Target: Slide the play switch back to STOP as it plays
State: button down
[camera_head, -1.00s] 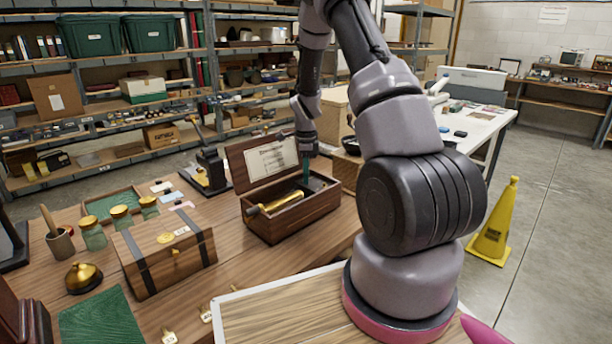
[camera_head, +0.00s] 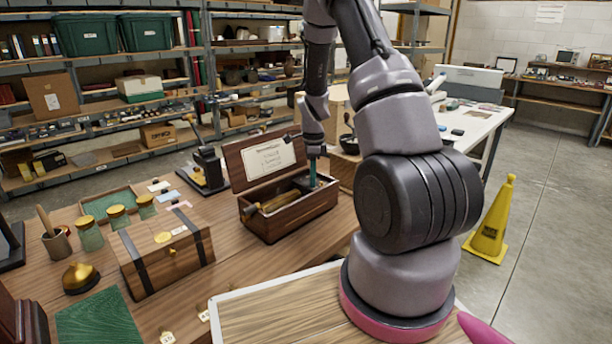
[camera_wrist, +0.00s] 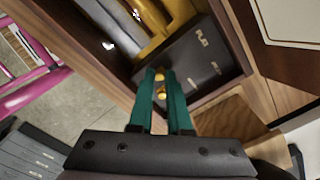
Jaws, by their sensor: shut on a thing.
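The open wooden music box (camera_head: 290,222) stands on the table in the head view, its lid (camera_head: 248,160) raised with a paper card inside. A brass cylinder (camera_head: 282,203) lies in it; its yellow-gold side also shows in the wrist view (camera_wrist: 170,38). The dark control plate (camera_wrist: 205,66) carries a PLAY label, with other lettering too small to read. My gripper (camera_head: 312,176) reaches down into the box's right end. In the wrist view, its green fingers (camera_wrist: 161,80) are closed around the small brass switch knob (camera_wrist: 162,94), which is partly hidden between them.
A strapped wooden chest (camera_head: 165,255), jars (camera_head: 118,217) and a brass bell (camera_head: 80,277) stand left of the music box. A dark press-like device (camera_head: 209,165) stands behind it. A yellow cone (camera_head: 490,225) is on the floor at right.

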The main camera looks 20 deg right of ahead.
jog(key=shift+s+d, duration=0.1)
jog(key=shift+s, duration=0.05)
jog(key=c, duration=0.9)
grip_release()
jog(key=shift+s, duration=0.1)
jog(key=shift+o, duration=0.2)
jog(key=shift+r, duration=0.2)
notch_tip(320, 180, up, 10)
jog(key=shift+r, duration=0.2)
